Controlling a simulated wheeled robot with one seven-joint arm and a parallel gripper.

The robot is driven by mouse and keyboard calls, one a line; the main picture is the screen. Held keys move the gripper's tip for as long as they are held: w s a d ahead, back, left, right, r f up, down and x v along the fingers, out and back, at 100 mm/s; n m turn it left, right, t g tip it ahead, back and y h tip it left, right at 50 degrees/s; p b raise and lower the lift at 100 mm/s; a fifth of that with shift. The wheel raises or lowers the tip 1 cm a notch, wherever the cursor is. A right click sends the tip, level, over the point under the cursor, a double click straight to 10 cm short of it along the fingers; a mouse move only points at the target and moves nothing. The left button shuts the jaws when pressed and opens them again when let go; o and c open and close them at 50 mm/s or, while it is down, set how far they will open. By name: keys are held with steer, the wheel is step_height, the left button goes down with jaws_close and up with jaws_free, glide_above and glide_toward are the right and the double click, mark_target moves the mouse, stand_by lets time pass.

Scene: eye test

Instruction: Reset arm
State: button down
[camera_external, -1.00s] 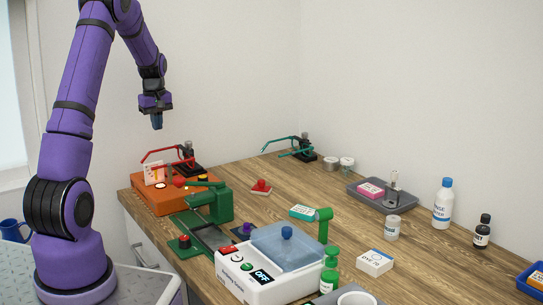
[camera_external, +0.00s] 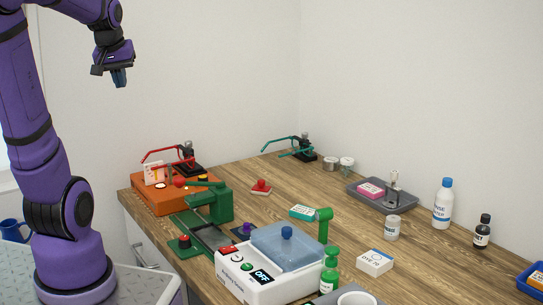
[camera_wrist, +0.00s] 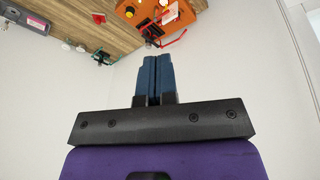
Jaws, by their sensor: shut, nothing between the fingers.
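My gripper (camera_external: 120,78) hangs in the air at the upper left of the external view, above and to the left of the workbench. In the wrist view its blue fingers (camera_wrist: 153,75) are shut against each other with nothing between them. My purple arm rises from its base at the left and bends over at the top, partly out of the picture. No object touches the gripper.
The wooden bench (camera_external: 275,205) holds an orange box (camera_external: 168,203) with a red-armed fixture, a green press (camera_external: 208,205), a white device marked OFF (camera_external: 262,285), a grey tray (camera_external: 405,203) and several bottles and boxes. The air around my gripper is clear.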

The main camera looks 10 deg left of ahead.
steer(key=s+f+m+t, duration=0.1)
steer(key=s+m, duration=0.2)
steer(key=s, duration=1.1)
steer(key=shift+s+d+t, duration=0.3)
steer(key=shift+d, duration=0.15)
stand_by(1.7)
